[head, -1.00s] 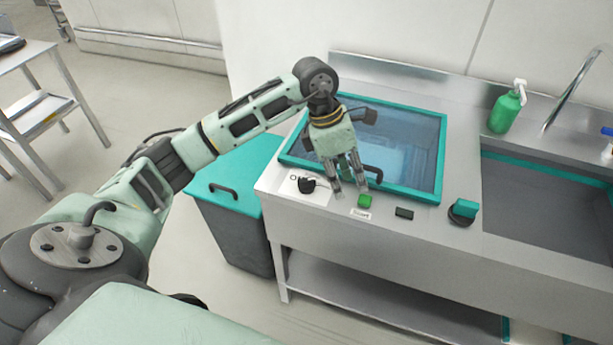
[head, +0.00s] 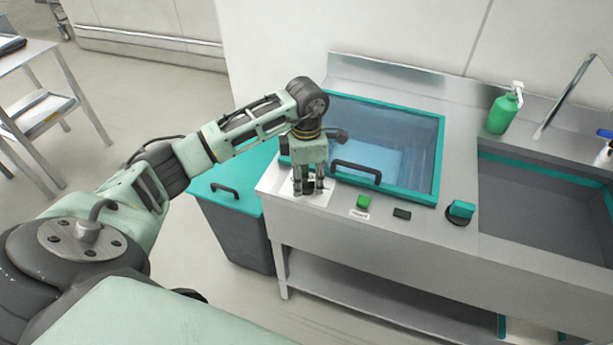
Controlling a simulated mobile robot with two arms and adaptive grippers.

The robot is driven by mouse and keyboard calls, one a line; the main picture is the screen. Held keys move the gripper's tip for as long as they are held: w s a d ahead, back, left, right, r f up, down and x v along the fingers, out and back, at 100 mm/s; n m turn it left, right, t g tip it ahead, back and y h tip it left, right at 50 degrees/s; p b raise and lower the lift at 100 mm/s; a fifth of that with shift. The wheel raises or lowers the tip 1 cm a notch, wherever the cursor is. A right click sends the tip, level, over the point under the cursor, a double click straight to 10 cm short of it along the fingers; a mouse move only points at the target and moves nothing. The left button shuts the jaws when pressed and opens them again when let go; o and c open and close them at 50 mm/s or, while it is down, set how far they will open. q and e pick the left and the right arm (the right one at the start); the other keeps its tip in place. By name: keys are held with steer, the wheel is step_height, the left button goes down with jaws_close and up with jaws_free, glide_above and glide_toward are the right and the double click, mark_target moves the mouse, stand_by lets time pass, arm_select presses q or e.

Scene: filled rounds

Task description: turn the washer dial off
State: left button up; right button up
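My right gripper is not in view.
A green button (head: 363,201) and a small black switch (head: 402,213) sit right of the plate. The lid's black handle (head: 356,171) rises close to my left gripper. A sink (head: 540,205) and a green soap bottle (head: 503,113) are at the right. A grey bin (head: 235,230) stands left.

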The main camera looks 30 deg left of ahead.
arm_select(q)
jaws_close()
